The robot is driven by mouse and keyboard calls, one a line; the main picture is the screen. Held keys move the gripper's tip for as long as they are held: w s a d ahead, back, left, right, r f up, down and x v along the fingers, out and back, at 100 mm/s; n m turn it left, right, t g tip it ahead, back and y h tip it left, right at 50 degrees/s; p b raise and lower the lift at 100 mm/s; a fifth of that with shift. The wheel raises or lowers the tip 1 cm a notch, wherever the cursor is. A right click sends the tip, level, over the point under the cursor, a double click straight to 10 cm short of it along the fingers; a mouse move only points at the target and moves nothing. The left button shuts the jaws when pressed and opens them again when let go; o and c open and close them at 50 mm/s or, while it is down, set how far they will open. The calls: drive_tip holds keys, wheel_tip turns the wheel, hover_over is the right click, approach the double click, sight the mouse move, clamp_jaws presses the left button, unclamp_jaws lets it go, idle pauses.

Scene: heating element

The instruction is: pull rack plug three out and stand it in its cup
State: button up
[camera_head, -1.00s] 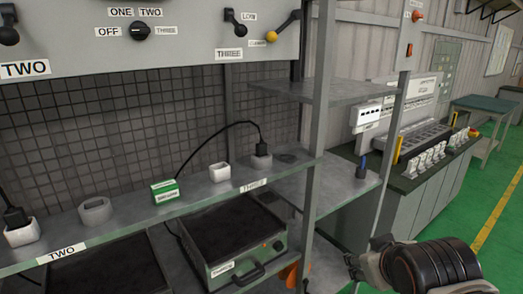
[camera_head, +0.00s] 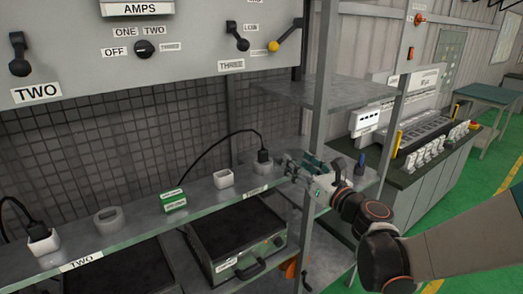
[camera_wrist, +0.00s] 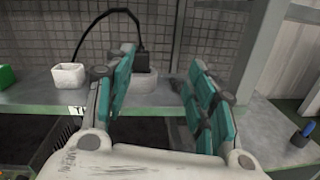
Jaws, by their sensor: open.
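The black plug three (camera_head: 263,155) stands upright in a grey socket (camera_head: 265,168) on the shelf, above the THREE label, with its cable arching left. An empty white cup (camera_head: 223,179) stands to its left. It also shows in the wrist view (camera_wrist: 68,76). My gripper (camera_head: 288,164) is open and empty, just right of the plug, pointing towards it. In the wrist view my gripper (camera_wrist: 157,75) has its fingers spread. The left finger partly covers the plug (camera_wrist: 139,62), and the grey socket (camera_wrist: 145,84) lies beyond the gap, left of its middle.
A green box (camera_head: 174,200) stands where the cable ends. An empty grey holder (camera_head: 108,220) and a plugged white holder (camera_head: 42,240) are further left. A grey rack post (camera_head: 318,120) stands close to my gripper, and an upper shelf (camera_head: 320,90) juts above it.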

sight(265, 154)
drive_tip(key=w+a+n, duration=0.1)
drive_tip(key=w+a, duration=0.1)
drive_tip(key=w+a+f+n, duration=0.1)
drive_tip(key=w+a, duration=0.1)
drive_tip(key=w+a+f+g+y, duration=0.1)
drive_tip(key=w+a, duration=0.1)
drive_tip(key=shift+w+a+n, duration=0.2)
drive_tip(key=shift+w+n, duration=0.15)
drive_tip(key=shift+n, duration=0.05)
drive_tip(key=x, duration=0.4)
drive_tip(key=shift+w+a, duration=0.1)
drive_tip(key=shift+a, duration=0.35)
drive_tip(key=shift+w+a, duration=0.1)
drive_tip(key=shift+w, duration=0.2)
drive_tip(key=c, duration=1.2)
